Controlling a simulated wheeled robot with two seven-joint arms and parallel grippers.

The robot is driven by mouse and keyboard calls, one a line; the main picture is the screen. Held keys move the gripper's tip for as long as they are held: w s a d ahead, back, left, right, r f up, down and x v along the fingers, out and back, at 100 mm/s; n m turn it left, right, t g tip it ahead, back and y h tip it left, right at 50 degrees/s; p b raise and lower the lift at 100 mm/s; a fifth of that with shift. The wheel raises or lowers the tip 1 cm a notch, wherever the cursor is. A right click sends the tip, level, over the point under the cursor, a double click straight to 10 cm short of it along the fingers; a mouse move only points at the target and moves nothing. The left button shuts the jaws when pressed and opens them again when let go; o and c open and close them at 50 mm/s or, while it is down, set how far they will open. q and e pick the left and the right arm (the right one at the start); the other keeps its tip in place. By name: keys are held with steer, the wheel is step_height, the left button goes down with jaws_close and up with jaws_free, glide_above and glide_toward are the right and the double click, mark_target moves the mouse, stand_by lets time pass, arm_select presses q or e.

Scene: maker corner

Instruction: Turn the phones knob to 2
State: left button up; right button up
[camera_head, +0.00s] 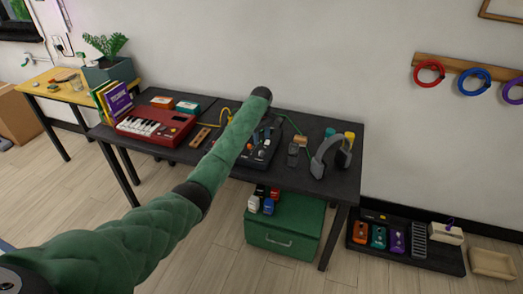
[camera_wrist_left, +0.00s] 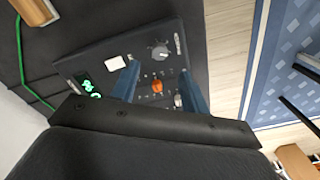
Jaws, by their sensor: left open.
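The black control box (camera_head: 262,157) lies on the dark table, partly hidden behind my left arm. In the left wrist view the box (camera_wrist_left: 75,68) shows a large grey knob (camera_wrist_left: 160,53), an orange knob (camera_wrist_left: 157,86), a pale knob (camera_wrist_left: 178,101), a white button (camera_wrist_left: 115,63) and a lit green display (camera_wrist_left: 87,88). The labels are too small to read, so I cannot tell which knob is phones. My left gripper (camera_wrist_left: 159,68) is open over the panel. Its blue fingers appear on either side of the orange knob; contact is unclear. My right gripper is not in view.
Headphones (camera_head: 328,158) stand right of the box. A red keyboard (camera_head: 155,125) sits to its left. A green cable (camera_wrist_left: 35,80) runs beside the box. A green cabinet (camera_head: 282,228) stands under the table. The table's front right is clear.

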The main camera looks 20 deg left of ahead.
mark_target(261, 152)
arm_select(q)
steer(key=shift+w+f+p, duration=0.1)
steer(key=shift+f+p, duration=1.05)
steer(key=shift+f, duration=2.7)
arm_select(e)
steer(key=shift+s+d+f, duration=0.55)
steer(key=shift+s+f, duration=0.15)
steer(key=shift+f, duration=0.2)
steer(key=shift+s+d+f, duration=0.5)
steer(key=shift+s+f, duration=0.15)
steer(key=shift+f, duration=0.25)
arm_select(q)
steer(key=c, duration=1)
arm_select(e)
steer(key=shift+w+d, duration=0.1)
